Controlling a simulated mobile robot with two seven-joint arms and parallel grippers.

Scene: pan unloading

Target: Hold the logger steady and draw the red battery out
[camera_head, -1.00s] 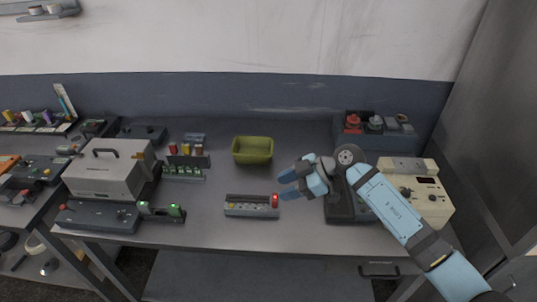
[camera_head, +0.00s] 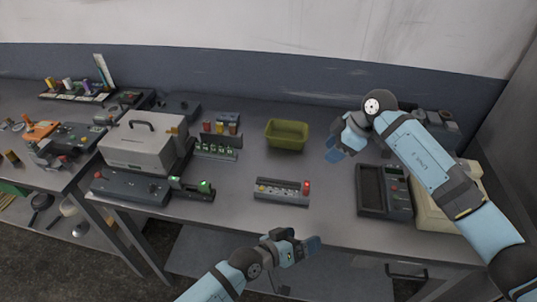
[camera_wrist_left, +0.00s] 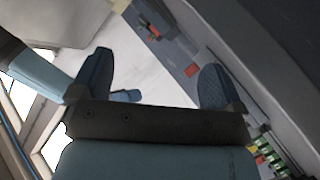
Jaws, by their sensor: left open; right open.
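The logger (camera_head: 277,197) is a low grey box with a row of small parts on top. It lies near the front of the bench. The red battery (camera_head: 307,187) stands at its right end. My left gripper (camera_head: 314,245) is open, below and in front of the logger at the bench's front edge, touching nothing I can see. Its two spread blue fingers show in the left wrist view (camera_wrist_left: 155,72) with nothing held between them. My right gripper (camera_head: 334,151) is open and empty, behind and right of the battery, clear of the logger.
An olive-green bin (camera_head: 287,135) stands behind the logger. A dark device with a recessed tray (camera_head: 371,190) is to its right. A grey case with a handle (camera_head: 137,150) and a unit with green lights (camera_head: 191,188) stand left. Bench surface around the logger is clear.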

